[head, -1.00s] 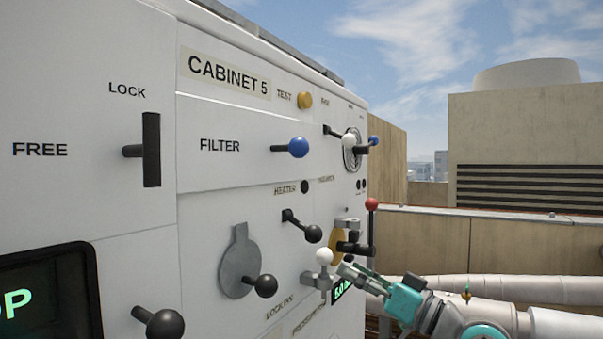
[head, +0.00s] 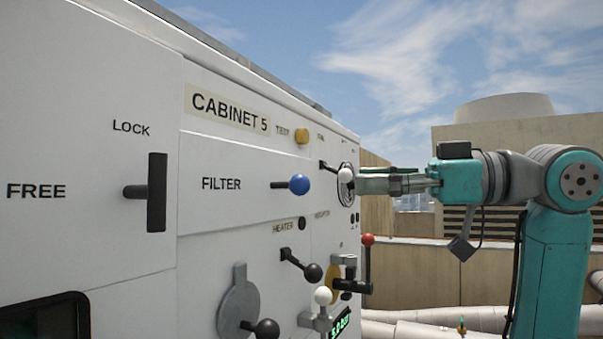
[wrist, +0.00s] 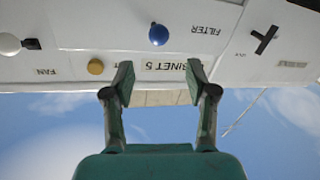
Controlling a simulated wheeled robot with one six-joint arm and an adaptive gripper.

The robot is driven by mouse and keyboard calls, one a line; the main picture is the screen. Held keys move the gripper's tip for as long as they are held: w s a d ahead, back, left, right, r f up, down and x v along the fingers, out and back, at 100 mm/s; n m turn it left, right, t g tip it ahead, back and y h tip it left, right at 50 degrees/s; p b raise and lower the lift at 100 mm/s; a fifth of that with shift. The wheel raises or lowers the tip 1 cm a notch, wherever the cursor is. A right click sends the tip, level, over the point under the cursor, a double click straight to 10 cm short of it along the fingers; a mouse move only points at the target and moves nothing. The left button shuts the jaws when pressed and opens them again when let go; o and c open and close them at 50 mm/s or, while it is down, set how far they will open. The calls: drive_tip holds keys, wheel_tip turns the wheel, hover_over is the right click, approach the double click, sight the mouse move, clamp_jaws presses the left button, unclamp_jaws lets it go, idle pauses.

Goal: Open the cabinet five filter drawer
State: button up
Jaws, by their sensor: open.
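The filter drawer (head: 222,205) is a white front panel marked FILTER, under the CABINET 5 label, with a blue ball knob (head: 299,184) on a short dark stem. The drawer looks flush with the cabinet face. In the upside-down wrist view the blue knob (wrist: 158,35) shows beyond the fingertips, near the FILTER label. My gripper (head: 362,183) is to the right of the blue knob in the head view, and its tips overlap the white fan knob (head: 345,175). In the wrist view my gripper (wrist: 158,78) has its two fingers apart with nothing between them.
A LOCK/FREE lever (head: 156,192) stands upright left of the drawer. A yellow TEST button (head: 301,136) sits above. Black knobs (head: 313,273), a white-ball lever (head: 323,296) and a red-ball lever (head: 368,240) project below. Open air lies right of the cabinet.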

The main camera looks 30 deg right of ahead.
sight(299, 181)
drive_tip(key=x, duration=1)
drive_tip(key=shift+w+a, duration=0.2)
drive_tip(key=shift+w, duration=0.05)
clamp_jaws()
